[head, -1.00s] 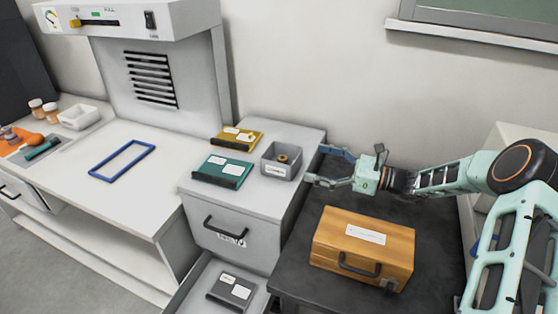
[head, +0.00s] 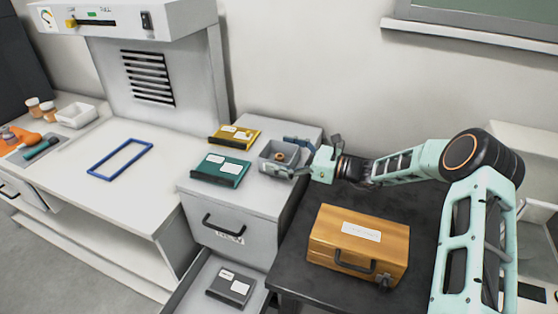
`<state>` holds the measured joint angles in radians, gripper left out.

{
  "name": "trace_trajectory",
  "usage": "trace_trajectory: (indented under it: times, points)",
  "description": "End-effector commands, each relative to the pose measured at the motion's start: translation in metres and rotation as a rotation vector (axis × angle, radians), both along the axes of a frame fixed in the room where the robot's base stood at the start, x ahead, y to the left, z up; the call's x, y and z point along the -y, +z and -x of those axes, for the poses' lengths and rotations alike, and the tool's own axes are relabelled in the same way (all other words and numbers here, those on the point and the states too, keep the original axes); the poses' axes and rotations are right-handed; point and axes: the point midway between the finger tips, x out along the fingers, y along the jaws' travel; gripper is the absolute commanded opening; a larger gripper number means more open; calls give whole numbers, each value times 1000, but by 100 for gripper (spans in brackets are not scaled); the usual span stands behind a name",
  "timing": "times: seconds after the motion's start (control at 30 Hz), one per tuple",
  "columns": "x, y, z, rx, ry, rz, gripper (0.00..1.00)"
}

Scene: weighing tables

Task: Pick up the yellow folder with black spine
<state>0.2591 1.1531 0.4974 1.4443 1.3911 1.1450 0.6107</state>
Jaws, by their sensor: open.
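The yellow folder with black spine (head: 236,135) lies flat on top of the grey drawer cabinet (head: 290,134), near its back left, with white labels on its cover. My gripper (head: 280,157) is open and points left. Its fingers are at the grey bin on the cabinet's right side, to the right of the yellow folder and apart from it. One finger shows behind the bin and the other in front of it. Whether the fingers touch the bin cannot be told.
The grey bin (head: 270,166) holds a small brown ring. A teal folder (head: 220,169) lies in front of the yellow one. A dark grey folder (head: 231,287) lies in the open lower drawer. A wooden case (head: 359,244) stands on the black table (head: 300,228).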

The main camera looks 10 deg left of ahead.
Motion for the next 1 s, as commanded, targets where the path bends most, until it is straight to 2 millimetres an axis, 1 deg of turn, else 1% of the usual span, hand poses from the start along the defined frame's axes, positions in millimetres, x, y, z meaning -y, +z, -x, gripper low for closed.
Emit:
trace_trajectory:
  times: [0.03,0.07,0.5,0.53,0.77,0.87,1.0]
  points:
    - [0,0,0,0,0,0,93]
    - [0,0,0,0,0,0,89]
    - [0,1,0,1,1,-1,41]
    - [0,1,0,1,1,-1,40]
    - [0,2,0,1,1,-1,39]
    - [0,7,0,2,1,-1,39]
    - [0,19,0,2,1,-1,39]
